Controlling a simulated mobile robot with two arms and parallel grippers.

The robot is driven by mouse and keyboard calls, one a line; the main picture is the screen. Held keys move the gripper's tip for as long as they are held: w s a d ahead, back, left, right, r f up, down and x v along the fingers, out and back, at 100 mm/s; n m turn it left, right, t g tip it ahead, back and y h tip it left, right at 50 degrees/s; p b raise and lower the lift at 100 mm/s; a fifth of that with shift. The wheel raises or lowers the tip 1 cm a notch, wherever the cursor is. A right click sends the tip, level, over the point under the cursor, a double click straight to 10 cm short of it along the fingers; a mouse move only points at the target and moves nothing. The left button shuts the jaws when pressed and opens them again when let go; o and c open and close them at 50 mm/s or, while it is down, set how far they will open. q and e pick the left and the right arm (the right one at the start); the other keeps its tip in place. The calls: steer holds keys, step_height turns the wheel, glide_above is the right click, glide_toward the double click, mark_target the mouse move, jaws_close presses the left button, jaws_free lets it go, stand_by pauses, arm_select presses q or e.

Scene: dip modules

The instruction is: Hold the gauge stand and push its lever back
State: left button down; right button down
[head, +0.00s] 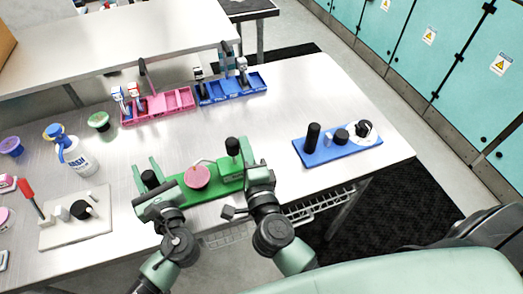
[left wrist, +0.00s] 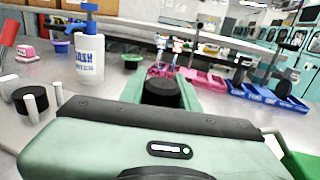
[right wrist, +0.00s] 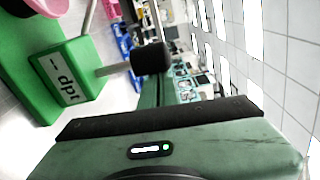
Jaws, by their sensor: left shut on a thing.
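The green gauge stand (head: 222,184) lies along the table's front edge, with a round pink dial (head: 197,177) in its middle. At its left end is a black cylindrical grip (head: 150,180). My left gripper (head: 149,172) is shut on that grip, which shows between its fingers in the left wrist view (left wrist: 162,92). The black-tipped lever (head: 232,147) stands up at the stand's right end. My right gripper (head: 245,147) is beside it, its fingers together and empty. In the right wrist view the lever tip (right wrist: 151,58) is in front of the fingers; contact is unclear.
A blue stand (head: 335,150) with black knobs sits to the right, and a white base (head: 75,222) with a red-tipped lever to the left. A spray bottle (head: 75,155), pink bins (head: 160,105) and blue bins (head: 230,88) stand behind. The table between is clear.

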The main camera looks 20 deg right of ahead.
arm_select(q)
steer(key=shift+d, duration=0.1)
arm_select(e)
steer(key=w+d, duration=0.1)
steer(key=d, duration=0.3)
arm_select(q)
steer(key=shift+s, duration=0.1)
arm_select(e)
steer(key=s, duration=1)
steer(key=shift+a, duration=0.4)
arm_select(q)
steer(key=c, duration=0.9)
jaws_free()
steer(key=shift+c, duration=0.2)
